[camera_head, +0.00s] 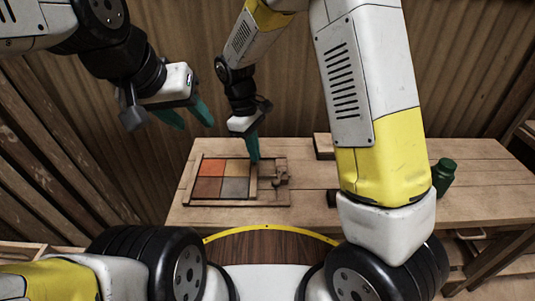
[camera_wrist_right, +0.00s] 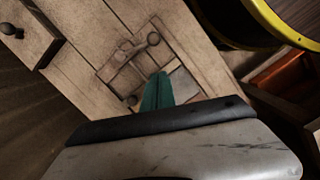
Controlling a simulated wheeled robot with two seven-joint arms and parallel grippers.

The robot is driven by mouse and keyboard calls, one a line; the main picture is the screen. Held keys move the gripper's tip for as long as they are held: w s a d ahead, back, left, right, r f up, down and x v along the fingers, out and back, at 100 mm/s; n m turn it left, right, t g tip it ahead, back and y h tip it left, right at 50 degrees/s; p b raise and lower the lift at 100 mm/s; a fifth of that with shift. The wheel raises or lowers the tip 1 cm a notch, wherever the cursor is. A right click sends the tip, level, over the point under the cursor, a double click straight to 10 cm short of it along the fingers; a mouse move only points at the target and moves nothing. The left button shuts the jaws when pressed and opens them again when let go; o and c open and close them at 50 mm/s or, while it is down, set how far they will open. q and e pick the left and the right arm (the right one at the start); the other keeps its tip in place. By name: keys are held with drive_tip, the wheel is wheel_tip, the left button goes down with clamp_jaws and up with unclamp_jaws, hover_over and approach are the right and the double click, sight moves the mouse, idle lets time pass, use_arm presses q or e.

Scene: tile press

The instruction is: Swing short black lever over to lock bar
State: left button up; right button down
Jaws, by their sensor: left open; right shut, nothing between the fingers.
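The tile press (camera_head: 235,203) lies flat on the bench, a wooden frame holding orange, tan, brown and grey tiles (camera_head: 210,168). A wooden bar (camera_head: 252,185) runs along the tiles' right side. Small lever hardware (camera_head: 281,176) sits right of the bar. In the right wrist view a dark knob (camera_wrist_right: 153,38) shows beside a ring-shaped part, and another dark knob (camera_wrist_right: 131,100) near the fingers; I cannot tell which is the short lever. My right gripper (camera_head: 254,160) is shut and empty, over the bar's far end; contact is unclear.
The bench (camera_head: 310,217) is mostly clear around the press. A plank wall closes off the rear.

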sight(275, 180)
drive_tip(key=s+d+f, duration=0.2)
drive_tip(key=d+f, duration=0.1)
drive_tip(key=f, duration=0.2)
drive_tip(key=shift+d+f, duration=0.4)
drive_tip(key=shift+s+d+n, duration=0.4)
drive_tip(key=shift+d+n, duration=0.35)
drive_tip(key=shift+n, duration=0.35)
drive_tip(key=shift+s+d+n+t, duration=0.15)
drive_tip(key=shift+d+n+t, duration=0.25)
drive_tip(key=shift+n, duration=0.3)
drive_tip(key=shift+s+d+n+t, duration=0.2)
drive_tip(key=shift+d+n+t, duration=0.1)
drive_tip(key=shift+d+n, duration=1.4)
drive_tip(key=shift+a+n, duration=0.2)
drive_tip(key=shift+n, duration=0.1)
